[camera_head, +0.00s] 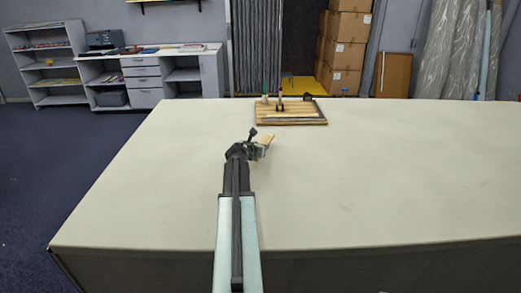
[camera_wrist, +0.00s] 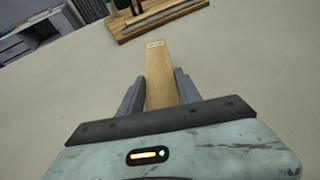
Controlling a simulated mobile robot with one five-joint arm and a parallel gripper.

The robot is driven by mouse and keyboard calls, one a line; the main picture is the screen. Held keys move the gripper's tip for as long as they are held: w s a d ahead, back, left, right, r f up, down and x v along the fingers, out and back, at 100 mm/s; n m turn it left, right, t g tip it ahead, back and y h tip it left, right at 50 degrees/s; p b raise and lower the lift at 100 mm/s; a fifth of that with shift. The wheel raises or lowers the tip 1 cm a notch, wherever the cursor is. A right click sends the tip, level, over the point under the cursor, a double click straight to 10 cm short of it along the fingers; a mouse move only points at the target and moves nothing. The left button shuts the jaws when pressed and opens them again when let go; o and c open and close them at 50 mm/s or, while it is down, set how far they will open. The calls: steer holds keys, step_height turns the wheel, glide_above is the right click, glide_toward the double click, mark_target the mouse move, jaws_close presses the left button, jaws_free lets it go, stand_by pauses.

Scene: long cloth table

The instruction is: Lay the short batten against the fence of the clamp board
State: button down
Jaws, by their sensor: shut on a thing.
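The short batten (camera_wrist: 160,72) is a flat, pale wooden strip with a small label near its far end. In the wrist view it points away from my gripper (camera_wrist: 160,92), which is shut on it with one grey finger on each side. In the head view the batten (camera_head: 267,139) shows small at the end of my gripper (camera_head: 262,149), over the table's middle. The clamp board (camera_head: 290,118) lies near the table's far edge, beyond the batten and apart from it. Part of it shows at the top of the wrist view (camera_wrist: 150,25), with a grey bar along it, perhaps the fence.
The long cloth table (camera_head: 400,170) is bare around my gripper and on both sides. Upright dark clamp parts (camera_head: 280,97) stand on the board's far side. Cardboard boxes (camera_head: 345,50), shelves (camera_head: 47,60) and wrapped rolls (camera_head: 460,50) stand beyond the table.

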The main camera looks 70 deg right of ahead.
mark_target(260, 141)
steer(key=d, duration=0.1)
steer(key=w+d, duration=0.1)
steer(key=d, duration=0.1)
steer(key=w+d, duration=0.1)
steer(key=shift+d+f, duration=0.25)
steer(key=shift+d, duration=0.15)
step_height(260, 141, down, 4)
steer(key=b, duration=0.4)
steer(key=shift+s, duration=0.1)
steer(key=shift+r, duration=0.25)
steer(key=shift+f, duration=0.2)
steer(key=c, duration=0.8)
jaws_free()
steer(key=shift+r, duration=0.1)
steer(key=shift+c, duration=0.2)
